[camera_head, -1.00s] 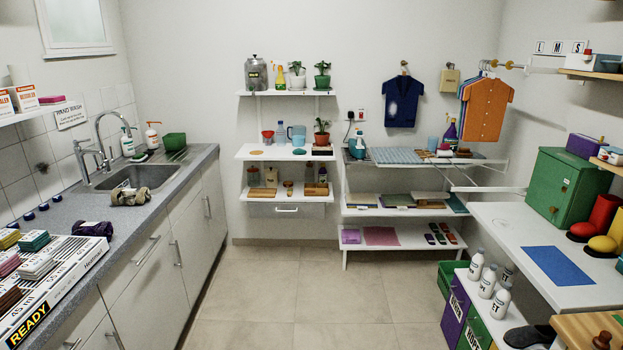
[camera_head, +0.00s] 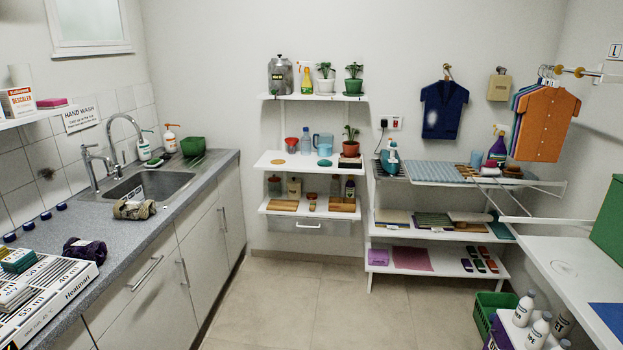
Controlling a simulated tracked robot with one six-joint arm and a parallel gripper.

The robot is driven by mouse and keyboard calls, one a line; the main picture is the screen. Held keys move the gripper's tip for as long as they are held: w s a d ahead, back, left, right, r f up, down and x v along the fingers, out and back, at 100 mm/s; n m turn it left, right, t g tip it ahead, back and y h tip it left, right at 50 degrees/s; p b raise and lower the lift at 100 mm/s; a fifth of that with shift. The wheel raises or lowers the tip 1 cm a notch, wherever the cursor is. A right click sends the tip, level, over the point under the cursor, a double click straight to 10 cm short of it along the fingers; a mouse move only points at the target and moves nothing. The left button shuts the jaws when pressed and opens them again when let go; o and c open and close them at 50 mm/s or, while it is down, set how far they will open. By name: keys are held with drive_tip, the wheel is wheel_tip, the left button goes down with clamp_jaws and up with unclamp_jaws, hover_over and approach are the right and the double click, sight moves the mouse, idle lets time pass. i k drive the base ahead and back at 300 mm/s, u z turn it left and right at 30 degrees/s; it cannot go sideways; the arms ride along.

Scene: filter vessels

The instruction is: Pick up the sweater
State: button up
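Several garments hang at the right, and I cannot tell which one is the sweater. An orange buttoned garment (camera_head: 543,124) hangs in front on a wall rail, with blue and green ones partly hidden behind it. A navy short-sleeved garment (camera_head: 443,110) with a pale patch hangs alone from a wall hook. A rolled beige-and-dark bundle (camera_head: 134,209) and a dark purple bundle (camera_head: 85,250) lie on the left counter; both may be cloth. My gripper is not in view.
A counter with a sink (camera_head: 150,187) runs along the left. Wall shelves (camera_head: 305,163) and a low rack (camera_head: 440,233) stand at the back. A white worktop (camera_head: 560,262) and a green crate (camera_head: 493,304) are at right. The tiled floor (camera_head: 290,310) between is clear.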

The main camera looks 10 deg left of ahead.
sight(123, 209)
drive_tip(key=u, duration=0.25)
drive_tip(key=i, duration=1.45)
drive_tip(key=u, duration=0.65)
drive_tip(key=i, duration=0.7)
drive_tip(key=u, duration=0.8)
drive_tip(key=i, duration=0.7)
drive_tip(key=u, duration=0.75)
drive_tip(key=i, duration=0.8)
drive_tip(key=u, duration=0.25)
